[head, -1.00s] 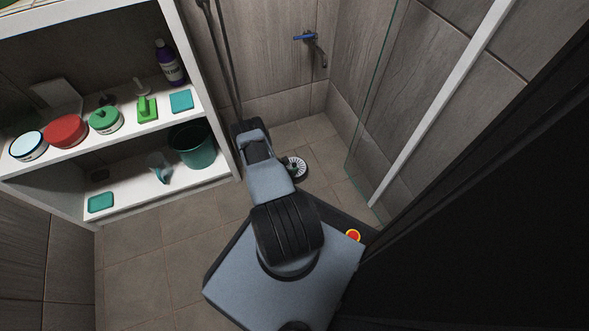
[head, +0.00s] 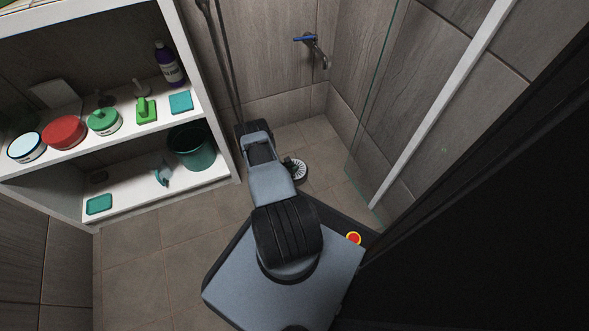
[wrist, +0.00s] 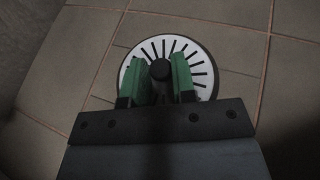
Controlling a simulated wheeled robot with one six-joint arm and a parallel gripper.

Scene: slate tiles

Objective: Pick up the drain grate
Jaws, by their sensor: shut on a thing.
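The drain grate (wrist: 203,72) is a round white disc with dark radial slots and a dark knob in its middle. In the wrist view my gripper (wrist: 160,75) has its two green fingers on either side of the knob, shut on it. In the head view the grate (head: 298,169) shows just right of my arm, near the tiled corner. My gripper's fingers are hidden behind my arm there. I cannot tell whether the grate touches the floor.
A white shelf (head: 150,200) with tubs, brushes and a teal bucket (head: 192,148) stands to the left. A glass panel (head: 378,90) with a white post is on the right. A wall tap (head: 318,52) is behind the grate. Tiled floor (head: 150,245) at the front left is clear.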

